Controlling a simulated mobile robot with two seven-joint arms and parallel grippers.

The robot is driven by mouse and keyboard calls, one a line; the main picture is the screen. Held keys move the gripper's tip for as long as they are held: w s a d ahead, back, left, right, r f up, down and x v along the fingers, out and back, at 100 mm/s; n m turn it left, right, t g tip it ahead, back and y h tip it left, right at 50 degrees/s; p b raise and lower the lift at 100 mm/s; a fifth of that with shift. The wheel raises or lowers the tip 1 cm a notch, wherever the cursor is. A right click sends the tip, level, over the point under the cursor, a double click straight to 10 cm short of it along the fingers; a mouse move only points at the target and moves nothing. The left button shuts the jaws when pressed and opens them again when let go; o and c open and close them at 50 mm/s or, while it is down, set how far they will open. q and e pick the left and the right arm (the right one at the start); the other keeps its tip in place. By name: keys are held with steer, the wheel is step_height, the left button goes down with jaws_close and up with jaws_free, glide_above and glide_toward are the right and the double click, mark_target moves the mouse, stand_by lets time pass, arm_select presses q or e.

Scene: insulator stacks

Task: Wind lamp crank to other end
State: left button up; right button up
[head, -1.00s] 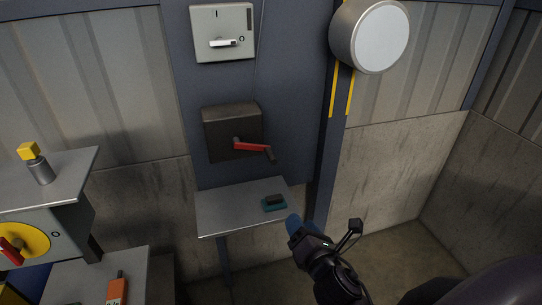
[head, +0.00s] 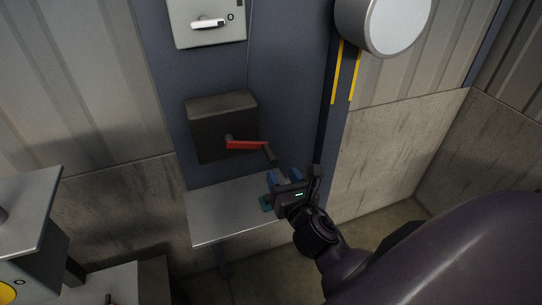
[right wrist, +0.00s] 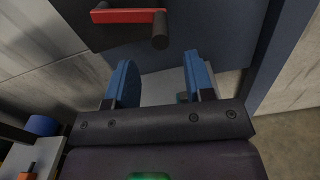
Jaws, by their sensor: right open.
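The lamp crank is a red arm (head: 245,145) with a dark handle (head: 269,154), mounted on a dark box (head: 222,128) on the blue-grey panel. The red arm points right, and the handle hangs at its right end. My right gripper (head: 285,177) is just below and right of the handle, apart from it. In the right wrist view its two blue fingers (right wrist: 158,80) are spread with nothing between them, and the crank's handle (right wrist: 160,30) is ahead of them, above the gap. The round lamp (head: 398,25) is at the upper right. My left gripper is out of view.
A small grey shelf (head: 222,212) sits below the box; a teal item (head: 265,203) on it is partly hidden by my gripper. A switch box (head: 208,22) is above. A post (head: 338,120) with yellow stripes stands right of the crank.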

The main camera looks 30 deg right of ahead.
mark_target(276, 165)
steer(key=b+x, duration=0.1)
steer(key=x, duration=0.6)
steer(key=shift+w+d, duration=0.1)
steer(key=shift+w, duration=0.3)
jaws_close()
